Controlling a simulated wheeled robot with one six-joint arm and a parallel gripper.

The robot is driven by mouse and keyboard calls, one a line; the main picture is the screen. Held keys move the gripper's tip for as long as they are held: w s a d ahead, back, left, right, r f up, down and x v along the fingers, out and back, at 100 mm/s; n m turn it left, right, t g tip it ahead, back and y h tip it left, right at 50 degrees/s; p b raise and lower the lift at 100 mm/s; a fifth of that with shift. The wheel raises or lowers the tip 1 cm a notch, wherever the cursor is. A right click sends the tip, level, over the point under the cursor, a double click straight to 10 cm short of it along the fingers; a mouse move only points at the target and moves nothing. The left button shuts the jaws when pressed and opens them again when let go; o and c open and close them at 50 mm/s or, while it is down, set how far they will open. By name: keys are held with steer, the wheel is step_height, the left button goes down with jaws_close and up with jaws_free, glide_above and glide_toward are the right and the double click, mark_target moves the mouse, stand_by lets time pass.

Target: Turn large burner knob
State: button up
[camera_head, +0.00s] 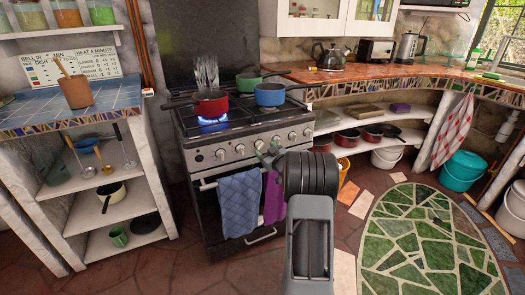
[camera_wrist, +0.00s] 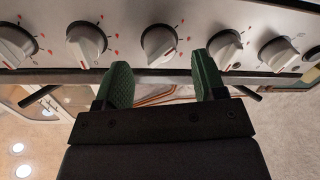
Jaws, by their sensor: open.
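The stove (camera_head: 200,155) stands at centre left in the head view, with a row of several pale knobs (camera_head: 240,150) along its front panel. Which knob belongs to the large burner cannot be told. My gripper (camera_head: 268,150) is in front of this panel, toward its right half. In the wrist view my gripper (camera_wrist: 163,72) is open, with its two green fingers apart and nothing between them. One knob (camera_wrist: 159,43) lies just beyond the fingertips, in line with the gap. Another knob (camera_wrist: 224,50) is close to the right finger.
A blue flame burns under the red pot (camera_head: 211,104). Green and blue pots (camera_head: 270,94) stand on the other burners. A blue towel (camera_head: 240,203) and a purple towel (camera_head: 274,198) hang from the oven handle (camera_wrist: 75,76) below the knobs. Floor is open to the right.

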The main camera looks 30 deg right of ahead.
mark_target(262, 147)
steer(key=shift+w+d, duration=0.1)
steer(key=shift+w, duration=1.4)
steer(key=c, duration=0.9)
